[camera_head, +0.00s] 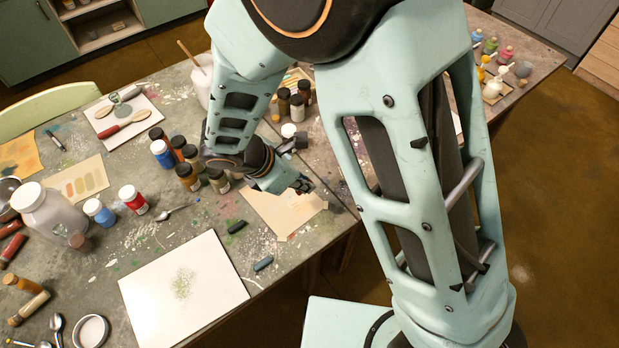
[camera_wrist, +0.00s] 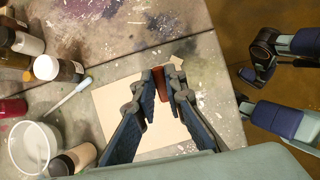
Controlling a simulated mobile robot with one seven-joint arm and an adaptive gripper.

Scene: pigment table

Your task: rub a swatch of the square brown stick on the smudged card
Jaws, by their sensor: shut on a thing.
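My gripper (camera_head: 302,186) is over the far right part of the table, above a cream card (camera_head: 272,208). In the wrist view my gripper (camera_wrist: 167,78) is shut on a reddish-brown stick (camera_wrist: 158,82), which sits between the fingertips. The same cream card (camera_wrist: 108,100) lies below the fingers there. I cannot tell whether the stick touches it. Faint marks show near its front edge in the head view; the fingers hide part of it. A tan card with an orange smudge (camera_head: 20,152) lies at the far left.
Several pigment jars (camera_head: 188,176) stand left of my gripper. Two dark sticks (camera_head: 263,264) and a white board with green specks (camera_head: 213,265) lie in front. A card with colour swatches (camera_head: 92,168) lies at left. The table's right edge is close by.

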